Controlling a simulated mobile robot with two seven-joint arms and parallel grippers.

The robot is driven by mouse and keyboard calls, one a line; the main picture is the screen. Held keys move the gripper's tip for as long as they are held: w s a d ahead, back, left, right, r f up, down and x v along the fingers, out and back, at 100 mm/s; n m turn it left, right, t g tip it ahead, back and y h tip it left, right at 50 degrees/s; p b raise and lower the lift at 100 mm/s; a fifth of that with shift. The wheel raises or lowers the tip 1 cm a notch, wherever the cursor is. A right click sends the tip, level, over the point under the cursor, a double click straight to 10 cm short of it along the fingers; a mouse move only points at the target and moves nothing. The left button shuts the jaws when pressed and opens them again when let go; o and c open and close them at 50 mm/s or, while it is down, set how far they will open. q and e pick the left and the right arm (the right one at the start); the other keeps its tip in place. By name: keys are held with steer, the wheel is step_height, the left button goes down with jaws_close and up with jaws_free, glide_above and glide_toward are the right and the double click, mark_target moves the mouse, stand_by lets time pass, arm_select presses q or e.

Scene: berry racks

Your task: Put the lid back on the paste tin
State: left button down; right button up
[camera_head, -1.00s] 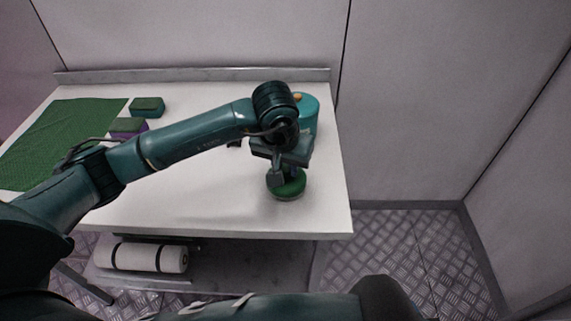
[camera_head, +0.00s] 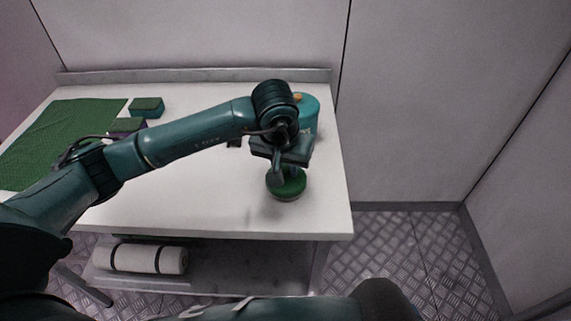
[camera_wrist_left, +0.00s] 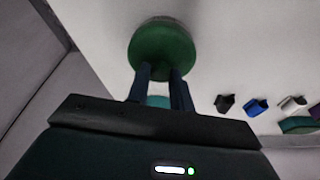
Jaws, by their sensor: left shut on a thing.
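A round green lid (camera_head: 287,185) is at the front right of the white table, below my left gripper (camera_head: 287,172). A paler rim shows under its near edge; I cannot tell whether this is the paste tin or the lid's own side. In the left wrist view the green lid (camera_wrist_left: 163,52) lies at the tips of my left gripper (camera_wrist_left: 163,72), which is shut on it. The grip itself is partly hidden in the head view. My right gripper is not in view.
A teal canister (camera_head: 309,108) with an orange top stands behind my gripper. Green-topped blocks (camera_head: 147,106) and a green mat (camera_head: 50,140) are at the left. Black, blue (camera_wrist_left: 256,106) and white clips lie on the table. The table's front edge is close to the lid.

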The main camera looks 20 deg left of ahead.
arm_select(q)
steer(key=c, duration=0.7)
jaws_free()
steer(key=shift+r+p, duration=1.6)
steer(key=shift+r, duration=1.9)
steer(key=shift+c, duration=0.5)
jaws_close()
